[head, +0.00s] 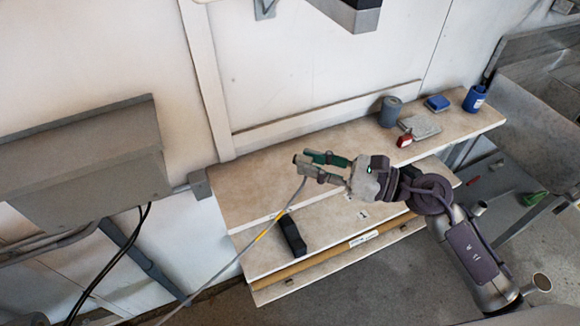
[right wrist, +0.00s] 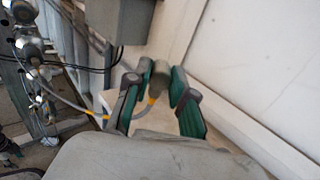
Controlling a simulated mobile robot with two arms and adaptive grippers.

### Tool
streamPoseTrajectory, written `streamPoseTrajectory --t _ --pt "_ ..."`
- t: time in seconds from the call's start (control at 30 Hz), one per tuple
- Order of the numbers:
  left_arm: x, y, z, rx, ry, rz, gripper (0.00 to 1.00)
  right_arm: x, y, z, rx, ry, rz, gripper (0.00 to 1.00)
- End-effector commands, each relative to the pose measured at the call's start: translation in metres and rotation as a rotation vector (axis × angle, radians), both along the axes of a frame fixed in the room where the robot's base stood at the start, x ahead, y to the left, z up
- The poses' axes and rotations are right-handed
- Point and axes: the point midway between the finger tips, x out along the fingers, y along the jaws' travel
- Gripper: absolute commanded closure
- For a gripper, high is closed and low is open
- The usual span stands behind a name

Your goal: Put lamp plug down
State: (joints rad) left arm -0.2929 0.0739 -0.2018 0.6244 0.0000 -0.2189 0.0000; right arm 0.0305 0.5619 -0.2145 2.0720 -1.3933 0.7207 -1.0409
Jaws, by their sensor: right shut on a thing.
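The lamp plug (head: 299,160) is a small greyish block with a grey cable (head: 284,211) running from it down to the lower left. My right gripper (head: 320,166), with green fingers, is shut on the plug over the left part of the pale workbench (head: 245,190). How far the plug is above the bench top is hard to tell. In the right wrist view the plug (right wrist: 159,80) sits between the fingertips, and the cable with yellow bands curves off to the left.
A grey cylinder (head: 389,111), a grey slab (head: 420,126), a red item (head: 404,140), a blue box (head: 437,103) and a blue container (head: 474,98) stand at the bench's right. A black block (head: 292,236) lies on the lower shelf. The bench's left end looks bare.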

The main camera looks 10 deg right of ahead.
Motion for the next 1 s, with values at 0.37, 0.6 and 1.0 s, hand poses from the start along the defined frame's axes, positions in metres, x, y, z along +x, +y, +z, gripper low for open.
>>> streamPoseTrajectory --t 0.37,0.6,1.0 --pt "-0.016 0.008 0.005 0.011 0.025 -0.001 0.57 0.047 0.052 -0.039 0.007 0.003 -0.003 1.00" --pt "-0.013 0.008 0.005 0.011 0.020 0.000 0.57 0.074 0.081 -0.064 0.004 0.001 -0.004 1.00" --pt "-0.006 0.007 0.003 0.009 0.008 0.001 0.57 0.078 0.086 -0.106 0.002 0.002 -0.004 1.00"
